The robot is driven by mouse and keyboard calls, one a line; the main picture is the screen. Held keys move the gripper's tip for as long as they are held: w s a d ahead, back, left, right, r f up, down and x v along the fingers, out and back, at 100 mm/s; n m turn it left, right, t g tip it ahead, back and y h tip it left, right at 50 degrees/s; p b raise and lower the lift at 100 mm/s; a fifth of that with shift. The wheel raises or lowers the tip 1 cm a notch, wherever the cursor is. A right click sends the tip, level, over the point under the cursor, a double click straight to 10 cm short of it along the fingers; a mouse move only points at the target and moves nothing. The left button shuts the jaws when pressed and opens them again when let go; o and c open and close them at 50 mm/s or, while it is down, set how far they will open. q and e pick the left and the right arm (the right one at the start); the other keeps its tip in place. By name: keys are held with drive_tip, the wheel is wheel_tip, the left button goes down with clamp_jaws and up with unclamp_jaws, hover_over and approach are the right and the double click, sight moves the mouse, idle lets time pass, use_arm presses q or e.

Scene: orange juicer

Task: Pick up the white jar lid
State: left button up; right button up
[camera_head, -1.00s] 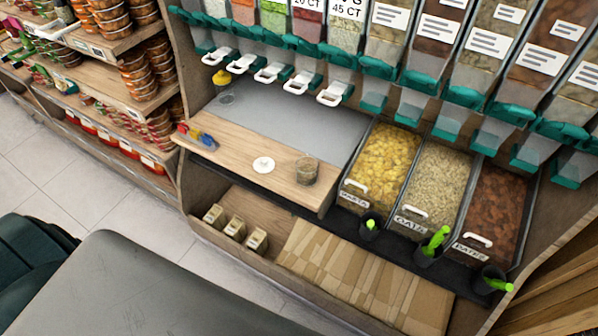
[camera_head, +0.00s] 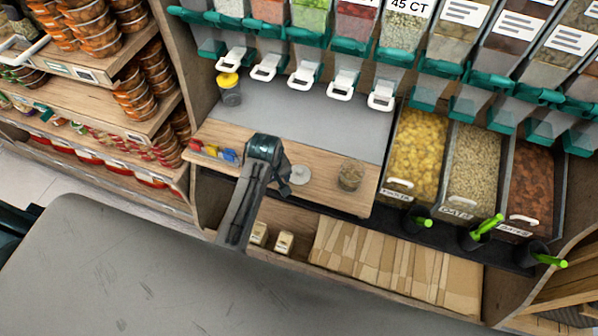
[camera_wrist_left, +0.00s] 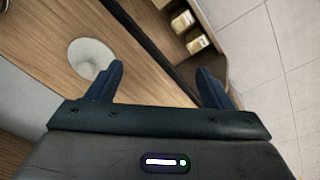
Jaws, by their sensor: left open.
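The white jar lid (camera_head: 299,175) is a round white disc lying flat on the wooden counter (camera_head: 325,191). It also shows in the left wrist view (camera_wrist_left: 90,58), just beyond the left-hand finger. My left gripper (camera_head: 279,180) is just left of the lid in the head view and appears apart from it. In the left wrist view its two fingers (camera_wrist_left: 158,85) are wide apart with nothing between them. A glass jar (camera_head: 350,175) with contents stands on the counter to the right of the lid. My right gripper is not in view.
A yellow-lidded jar (camera_head: 229,90) stands on the grey surface behind. Small colored items (camera_head: 214,151) lie at the counter's left end. Bins of pasta (camera_head: 416,155) and oats stand to the right. Dispensers with white handles hang above. Labelled packs (camera_head: 284,242) sit on the shelf below.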

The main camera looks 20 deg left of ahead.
use_arm(q)
drive_tip(key=w+d+r+n+g, duration=0.1)
drive_tip(key=w+d+r+n, duration=0.4)
drive_tip(key=w, duration=0.4)
drive_tip(key=p, duration=0.1)
hover_over(299, 171)
drive_tip(key=f, duration=0.3)
drive_tip(key=shift+w+d+f+m, duration=0.1)
drive_tip(key=shift+w+f+m, duration=0.2)
drive_tip(key=shift+f, duration=0.1)
wheel_tip(299, 171, down, 4)
drive_tip(key=shift+s+p, duration=0.15)
drive_tip(key=shift+p, duration=0.75)
drive_tip(key=shift+f, duration=0.65)
drive_tip(key=c, duration=0.9)
drive_tip(key=shift+s, duration=0.15)
clamp_jaws()
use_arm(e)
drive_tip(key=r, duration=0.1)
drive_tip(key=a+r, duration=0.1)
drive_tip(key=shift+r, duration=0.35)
